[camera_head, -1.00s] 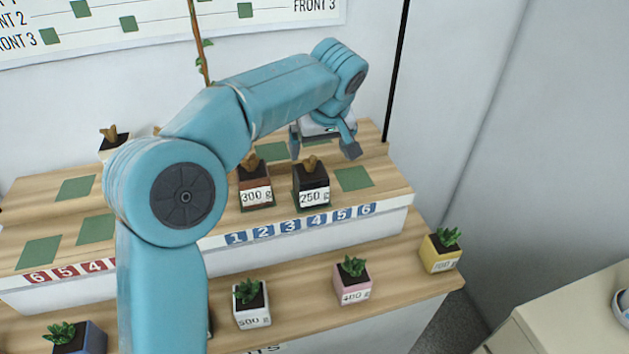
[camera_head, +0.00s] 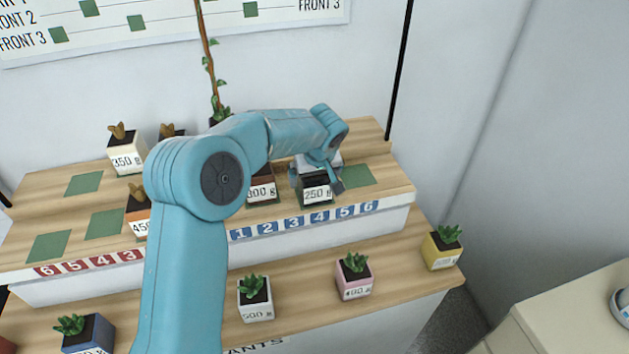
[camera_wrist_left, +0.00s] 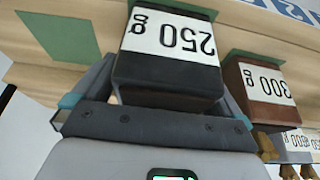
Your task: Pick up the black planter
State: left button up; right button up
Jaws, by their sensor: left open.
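The black planter (camera_head: 317,193) carries a "250 g" label and stands upright on the upper wooden shelf, behind the blue number strip. It fills the middle of the left wrist view (camera_wrist_left: 168,72), upside down there. My left gripper (camera_head: 316,185) has come down over it from above. Its open fingers lie on either side of the planter, as the left wrist view shows (camera_wrist_left: 165,95). I cannot tell whether the fingers touch its sides. The plant in the planter is hidden by the gripper. My right gripper is in neither view.
A brown "300 g" planter (camera_head: 262,188) stands close to the left of the black one. A bare green square (camera_head: 357,176) lies to its right. Several planters, such as the pink one (camera_head: 354,280), stand on the lower shelf. A black pole (camera_head: 400,70) rises at the back right.

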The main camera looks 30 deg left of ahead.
pick_arm(q)
jog(key=shift+s+r, duration=0.1)
jog(key=shift+s, duration=0.1)
jog(key=shift+c, duration=0.9)
jog(key=c, duration=0.9)
